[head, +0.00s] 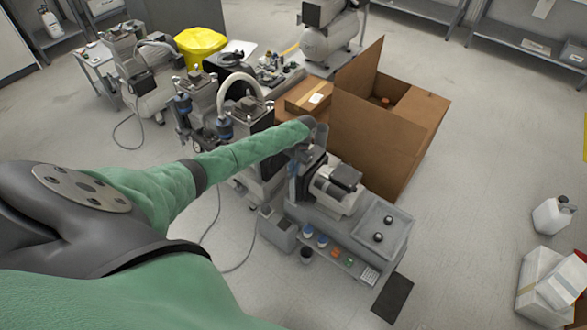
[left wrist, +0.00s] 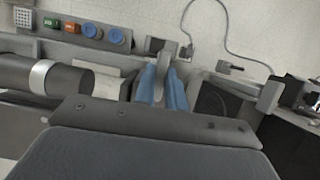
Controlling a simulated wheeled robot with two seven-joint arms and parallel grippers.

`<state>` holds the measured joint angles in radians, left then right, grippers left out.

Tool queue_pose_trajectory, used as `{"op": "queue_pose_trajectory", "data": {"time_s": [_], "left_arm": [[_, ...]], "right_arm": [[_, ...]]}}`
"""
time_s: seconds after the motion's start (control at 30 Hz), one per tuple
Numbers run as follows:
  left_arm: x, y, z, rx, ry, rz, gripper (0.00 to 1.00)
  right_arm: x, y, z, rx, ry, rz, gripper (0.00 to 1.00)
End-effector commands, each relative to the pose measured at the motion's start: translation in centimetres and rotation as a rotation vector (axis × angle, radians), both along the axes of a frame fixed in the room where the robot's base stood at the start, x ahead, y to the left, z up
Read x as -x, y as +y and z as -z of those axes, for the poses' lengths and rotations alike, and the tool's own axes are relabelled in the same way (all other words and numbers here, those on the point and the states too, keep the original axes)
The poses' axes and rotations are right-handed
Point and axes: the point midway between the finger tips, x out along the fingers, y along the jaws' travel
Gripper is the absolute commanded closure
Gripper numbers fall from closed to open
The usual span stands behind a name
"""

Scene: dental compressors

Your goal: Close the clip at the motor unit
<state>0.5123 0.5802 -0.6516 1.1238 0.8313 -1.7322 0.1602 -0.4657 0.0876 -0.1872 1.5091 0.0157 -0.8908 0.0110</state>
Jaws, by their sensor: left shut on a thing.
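The motor unit (head: 336,187), a pale grey and black motor on a grey bench unit, is right of centre in the head view. In the left wrist view its dark cylinder with a silver band (left wrist: 40,78) lies at the left. My left gripper (head: 299,178) reaches down beside the motor's left end. In the left wrist view its blue fingers (left wrist: 162,90) are shut on a thin grey piece that looks like the clip (left wrist: 160,76). The fingers hide part of the clip, and its latch point cannot be made out. My right gripper is out of view.
The bench unit carries blue and coloured knobs (head: 321,242) along its front and a tray (head: 382,228) at right. A large open cardboard box (head: 400,125) stands close behind.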

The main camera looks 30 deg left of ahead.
Motion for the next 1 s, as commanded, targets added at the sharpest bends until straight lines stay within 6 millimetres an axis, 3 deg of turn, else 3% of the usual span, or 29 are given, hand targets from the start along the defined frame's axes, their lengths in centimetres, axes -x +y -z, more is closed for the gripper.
{"op": "queue_pose_trajectory", "data": {"time_s": [0.53,0.57,0.67,1.0], "left_arm": [[0.01,-0.02,0.04,0.0,-0.001,0.028,1.0],[0.01,-0.02,0.04,0.0,-0.001,0.028,0.86],[0.01,-0.02,0.04,0.0,-0.001,0.028,0.67],[-0.12,-0.02,-0.17,0.0,-0.001,0.028,0.66]], "right_arm": [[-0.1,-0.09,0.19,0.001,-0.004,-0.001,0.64],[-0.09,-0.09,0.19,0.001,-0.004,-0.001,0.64],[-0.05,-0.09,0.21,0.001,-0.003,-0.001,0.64],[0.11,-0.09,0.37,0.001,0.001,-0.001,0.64]]}}
